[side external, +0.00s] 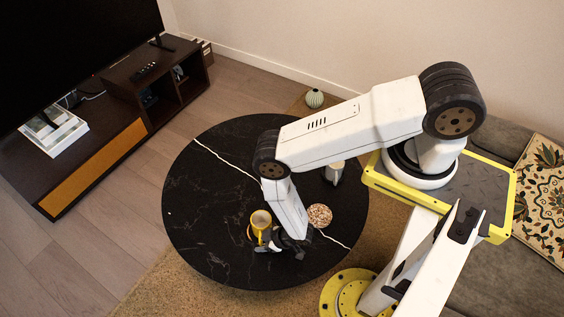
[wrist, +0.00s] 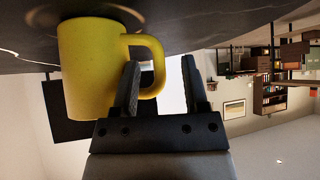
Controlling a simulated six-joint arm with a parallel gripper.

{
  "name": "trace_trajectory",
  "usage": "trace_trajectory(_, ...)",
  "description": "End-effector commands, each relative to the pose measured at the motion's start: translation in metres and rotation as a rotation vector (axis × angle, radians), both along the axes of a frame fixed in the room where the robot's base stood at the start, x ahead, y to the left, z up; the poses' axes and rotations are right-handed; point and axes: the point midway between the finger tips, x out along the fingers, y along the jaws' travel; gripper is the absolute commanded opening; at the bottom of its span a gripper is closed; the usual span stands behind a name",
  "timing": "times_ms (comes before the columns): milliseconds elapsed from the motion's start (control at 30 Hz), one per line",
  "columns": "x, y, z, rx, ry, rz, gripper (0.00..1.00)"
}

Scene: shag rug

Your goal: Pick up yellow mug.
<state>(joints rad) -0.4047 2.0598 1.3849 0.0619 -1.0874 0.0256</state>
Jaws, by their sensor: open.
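The yellow mug (side external: 260,223) stands on the round black marble table (side external: 215,190), near its front middle. In the wrist view the mug (wrist: 88,68) fills the left side, seen upside down, with its handle toward my gripper. My gripper (wrist: 160,75) is open. One dark finger lies at the mug's handle and seems to overlap its loop; the other is to the right of the handle, with a gap between them. I cannot tell whether a finger touches the mug. In the side external view my gripper (side external: 275,242) is low beside the mug, its fingers partly hard to make out.
A round patterned item (side external: 320,215) lies on the table right of my gripper. A grey cup-like object (side external: 334,172) stands farther back, partly under my arm. The table's left side is clear. A TV cabinet (side external: 100,130) stands at the left and a sofa (side external: 500,275) at the right.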

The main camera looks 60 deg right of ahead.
Motion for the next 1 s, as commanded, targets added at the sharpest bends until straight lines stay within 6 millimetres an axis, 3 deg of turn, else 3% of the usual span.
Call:
trace_trajectory(100, -0.0001, 0.0000, 0.0001, 0.000, 0.000, 0.000, 0.57)
trace_trajectory(233, -0.0001, 0.0000, 0.0001, 0.000, 0.000, 0.000, 0.16)
trace_trajectory(300, 0.0000, 0.0000, 0.0001, 0.000, 0.000, 0.000, 0.00)
trace_trajectory(1000, 0.0000, 0.0000, 0.0001, 0.000, 0.000, 0.000, 0.00)
